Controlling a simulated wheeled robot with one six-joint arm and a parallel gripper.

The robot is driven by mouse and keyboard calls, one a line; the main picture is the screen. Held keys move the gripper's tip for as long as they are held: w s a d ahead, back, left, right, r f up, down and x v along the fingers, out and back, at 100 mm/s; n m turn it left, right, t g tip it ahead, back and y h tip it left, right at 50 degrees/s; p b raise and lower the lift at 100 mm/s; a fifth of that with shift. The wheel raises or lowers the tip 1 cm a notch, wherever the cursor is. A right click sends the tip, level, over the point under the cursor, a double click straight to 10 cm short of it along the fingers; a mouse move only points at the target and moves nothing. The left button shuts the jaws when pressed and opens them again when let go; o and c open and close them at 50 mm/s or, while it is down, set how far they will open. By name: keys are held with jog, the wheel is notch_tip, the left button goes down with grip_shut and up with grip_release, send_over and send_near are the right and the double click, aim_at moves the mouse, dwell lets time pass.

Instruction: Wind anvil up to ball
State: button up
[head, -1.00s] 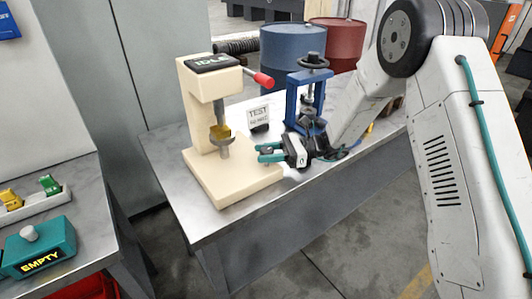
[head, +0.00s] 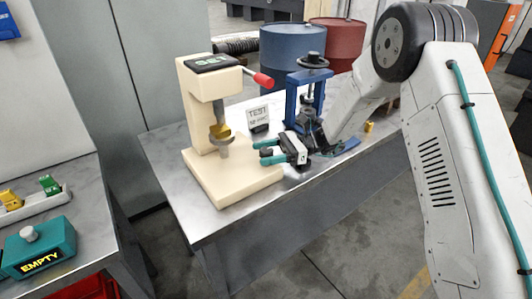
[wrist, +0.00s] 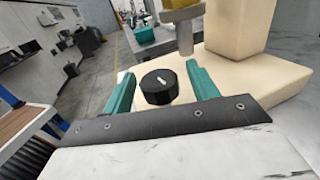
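The cream tester (head: 190,120) stands on the metal bench. Its top display (head: 210,62) appears to read SET. A yellow block (head: 222,131) sits on the grey anvil (head: 219,143), directly under the dark plunger (head: 218,108). The block appears to meet the plunger's tip; the ball itself is too small to make out. In the wrist view, the block (wrist: 182,10) shows above the grey anvil post (wrist: 185,38). My gripper (head: 262,151) is at the base's right side, its teal fingers open. In the wrist view, a black knob (wrist: 158,86) with a white mark lies between the fingers, with gaps on both sides.
A red-handled lever (head: 262,80) sticks out from the tester's head. A blue press frame (head: 303,95) and a TEST sign (head: 258,117) stand close by. A teal EMPTY box (head: 40,250) is on the left bench. A small yellow block (head: 369,127) lies at the bench's right.

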jog(key=v, duration=0.7)
jog(key=shift+w+d, duration=0.15)
jog(key=shift+d, duration=0.2)
jog(key=shift+r, duration=0.1)
dwell(0.6)
jog(key=s+d+r+n+h, duration=0.4)
jog(key=s+r+n+h, duration=0.35)
jog(key=s+r, duration=0.75)
jog(key=s+d+n+t+h, duration=0.3)
jog(key=s+d+h, duration=0.2)
jog(key=s, duration=0.6)
jog(key=s+d+n+t+h, duration=0.3)
jog(key=s+d, duration=0.5)
jog(key=s, duration=0.3)
jog(key=shift+d+r+n+h, duration=0.35)
jog(key=shift+n+h, duration=0.3)
jog(key=shift+h, duration=0.3)
jog(key=shift+s, duration=0.1)
